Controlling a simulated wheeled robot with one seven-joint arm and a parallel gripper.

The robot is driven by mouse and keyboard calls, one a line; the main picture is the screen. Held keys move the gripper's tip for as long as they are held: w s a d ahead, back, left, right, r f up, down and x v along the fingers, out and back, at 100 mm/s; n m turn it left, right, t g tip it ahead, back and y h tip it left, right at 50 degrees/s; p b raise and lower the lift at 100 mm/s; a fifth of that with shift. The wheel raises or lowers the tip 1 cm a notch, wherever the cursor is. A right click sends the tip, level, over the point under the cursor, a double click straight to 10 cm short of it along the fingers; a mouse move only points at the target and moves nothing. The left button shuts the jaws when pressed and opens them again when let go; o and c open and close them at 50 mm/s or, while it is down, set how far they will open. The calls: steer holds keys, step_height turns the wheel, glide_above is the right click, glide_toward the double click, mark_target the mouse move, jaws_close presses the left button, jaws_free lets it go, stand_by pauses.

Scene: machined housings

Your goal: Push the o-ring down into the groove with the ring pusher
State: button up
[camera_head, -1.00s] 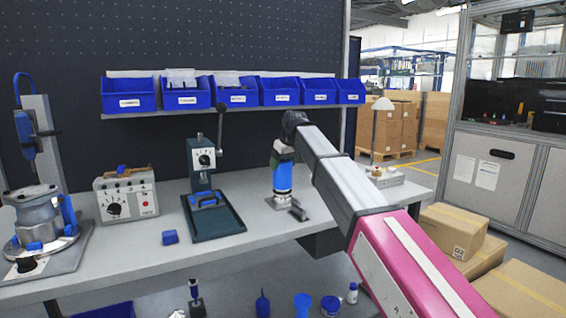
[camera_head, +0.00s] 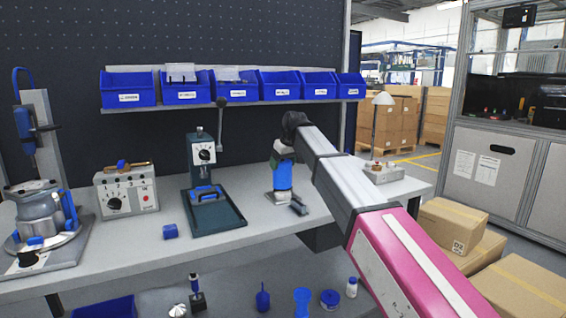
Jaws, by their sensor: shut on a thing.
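My arm reaches in from the lower right, bends at a dark joint and comes down over the middle of the bench. My gripper (camera_head: 284,192) is at its lower end, by a blue section, small and hard to make out. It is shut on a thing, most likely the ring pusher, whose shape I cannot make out. A grey plate (camera_head: 272,197) and a dark piece (camera_head: 299,208) lie right at this end; whether they touch it I cannot tell. No o-ring or groove can be made out. A round metal housing (camera_head: 38,213) with blue clamps stands at far left.
A dark green press (camera_head: 203,160) with a tray base stands left of my gripper. A control box (camera_head: 127,190), a small blue block (camera_head: 170,231) and a grey fixture (camera_head: 382,173) are on the bench (camera_head: 130,248). Blue bins (camera_head: 233,88) hang behind. Bench front is mostly clear.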

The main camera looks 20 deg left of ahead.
steer(key=shift+f, duration=0.45)
steer(key=shift+r, duration=0.1)
steer(key=shift+r, duration=5.85)
steer(key=shift+d, duration=0.1)
